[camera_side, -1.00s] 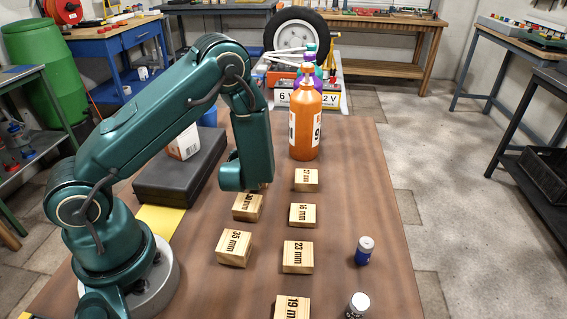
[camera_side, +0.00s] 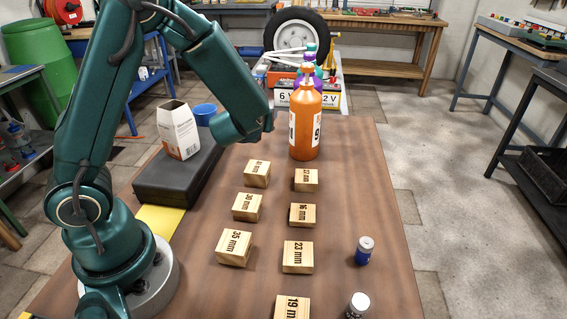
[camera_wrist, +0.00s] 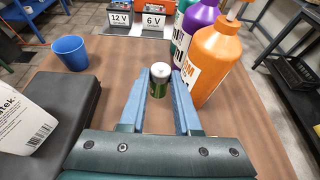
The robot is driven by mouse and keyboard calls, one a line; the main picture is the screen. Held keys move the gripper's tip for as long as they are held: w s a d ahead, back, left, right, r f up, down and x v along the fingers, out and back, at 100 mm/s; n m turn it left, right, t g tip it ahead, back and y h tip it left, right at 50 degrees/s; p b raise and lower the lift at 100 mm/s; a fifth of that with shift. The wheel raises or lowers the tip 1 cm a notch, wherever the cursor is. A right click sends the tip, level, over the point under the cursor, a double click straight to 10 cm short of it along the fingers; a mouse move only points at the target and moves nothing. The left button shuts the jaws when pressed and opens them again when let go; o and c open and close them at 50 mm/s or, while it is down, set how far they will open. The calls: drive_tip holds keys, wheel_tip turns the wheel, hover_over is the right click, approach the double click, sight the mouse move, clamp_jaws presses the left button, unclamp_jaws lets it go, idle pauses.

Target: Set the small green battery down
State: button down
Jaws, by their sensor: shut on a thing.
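The small green battery (camera_wrist: 160,82), with a pale silver top, stands upright between the two blue fingers of my gripper (camera_wrist: 160,88) in the wrist view. My gripper is shut on it. In the side view the fingers and the green battery are hidden behind my wrist. I cannot tell whether the battery's base touches the brown table (camera_side: 345,190). The orange bottle (camera_wrist: 217,60) stands just right of the battery in the wrist view.
Several wooden blocks, including the 23 mm block (camera_side: 298,257), stand nearer the side camera. A black case (camera_side: 150,182) bears a carton (camera_side: 178,132). A blue cup (camera_wrist: 70,52) stands left. Two labelled batteries (camera_wrist: 137,22) are at the back. A blue-white cell (camera_side: 364,252) stands front right.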

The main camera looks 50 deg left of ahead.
drive_tip(key=d+f+m+t+h, duration=0.25)
drive_tip(key=d+m+h, duration=0.45)
drive_tip(key=d, duration=1.5)
drive_tip(key=shift+t, duration=0.35)
drive_tip(key=shift+w+a+f, duration=0.1)
drive_tip(key=shift+f, duration=1.7)
drive_tip(key=shift+w+f, duration=0.1)
drive_tip(key=shift+f, duration=1.7)
drive_tip(key=shift+f, duration=0.15)
drive_tip(key=c, duration=0.6)
unclamp_jaws()
